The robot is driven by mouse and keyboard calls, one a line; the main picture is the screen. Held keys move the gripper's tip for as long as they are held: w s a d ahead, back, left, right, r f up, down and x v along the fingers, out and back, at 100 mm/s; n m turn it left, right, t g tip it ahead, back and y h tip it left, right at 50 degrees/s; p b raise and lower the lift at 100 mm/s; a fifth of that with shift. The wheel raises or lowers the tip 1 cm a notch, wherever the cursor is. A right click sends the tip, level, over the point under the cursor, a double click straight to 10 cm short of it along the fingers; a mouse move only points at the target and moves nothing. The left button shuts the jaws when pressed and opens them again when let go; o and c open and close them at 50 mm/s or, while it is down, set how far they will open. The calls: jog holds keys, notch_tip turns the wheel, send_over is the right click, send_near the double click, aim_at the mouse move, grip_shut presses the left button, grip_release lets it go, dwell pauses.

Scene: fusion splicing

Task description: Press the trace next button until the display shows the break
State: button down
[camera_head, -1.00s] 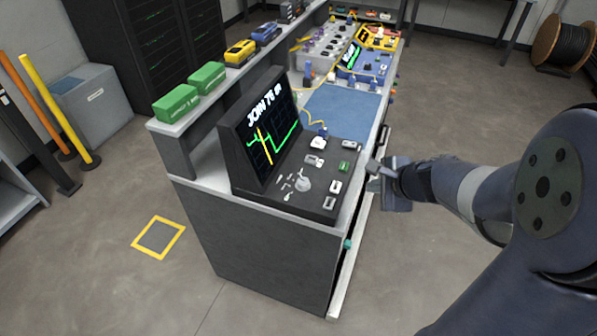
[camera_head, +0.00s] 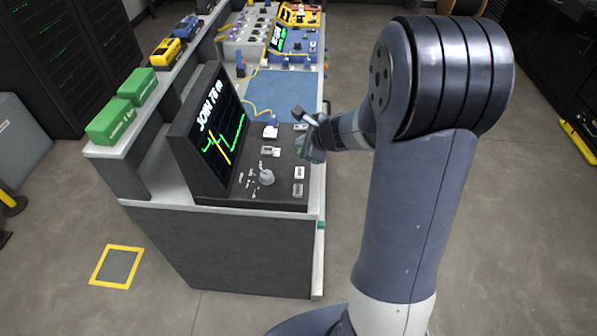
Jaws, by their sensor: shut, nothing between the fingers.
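The tester console (camera_head: 250,193) stands at the near end of the bench. Its tilted display (camera_head: 216,130) shows a jagged green trace, a yellow marker line and white lettering that I cannot read surely. The sloping panel carries a grey knob (camera_head: 266,177) and several pale buttons, among them two at the right edge, an upper one (camera_head: 299,172) and a lower one (camera_head: 298,190). I cannot tell which is the trace next button. My gripper (camera_head: 302,116) is shut and empty, over the panel's upper right edge. It hides part of the panel there, including most of the green button.
A blue mat (camera_head: 282,92) lies behind the console, with a yellow fibre (camera_head: 258,108) beside it. Green boxes (camera_head: 110,121) and a yellow device (camera_head: 166,51) sit on the raised shelf at left. The floor in front is clear.

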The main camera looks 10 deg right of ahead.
aim_at(302, 174)
jog(key=shift+f+b, duration=3.85)
jog(key=shift+f, duration=0.4)
jog(key=shift+f, duration=0.15)
jog(key=shift+f+b, duration=0.3)
jog(key=shift+b, duration=0.25)
jog(key=shift+f+b, duration=0.4)
jog(key=shift+b, duration=0.05)
jog(key=shift+r+p, duration=0.75)
jog(key=shift+r, duration=0.15)
notch_tip(302, 174, up, 5)
jog(key=p, duration=0.4)
jog(key=shift+p, duration=0.3)
